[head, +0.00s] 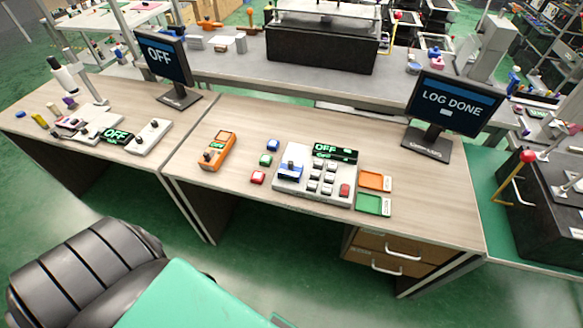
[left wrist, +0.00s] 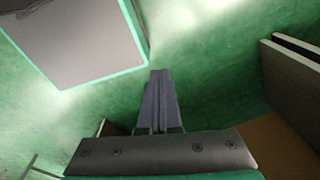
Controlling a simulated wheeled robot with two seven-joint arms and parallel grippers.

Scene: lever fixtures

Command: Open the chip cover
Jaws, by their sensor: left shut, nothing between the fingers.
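A light grey test device (head: 316,193) with several keys and a green "OFF" display (head: 335,152) sits on the wooden desk. On its left part is a blue and white socket piece (head: 290,171) with a dark knob on top. This looks like the chip cover, and it appears down, but it is too small to be sure. My left gripper (left wrist: 159,75) shows in the left wrist view only. Its fingers are together, with nothing between them, over green floor and away from the device. My right gripper is in neither view.
An orange meter (head: 217,150) and a "LOG DONE" monitor (head: 454,98) stand on the desk. A black chair (head: 85,268) is in front.

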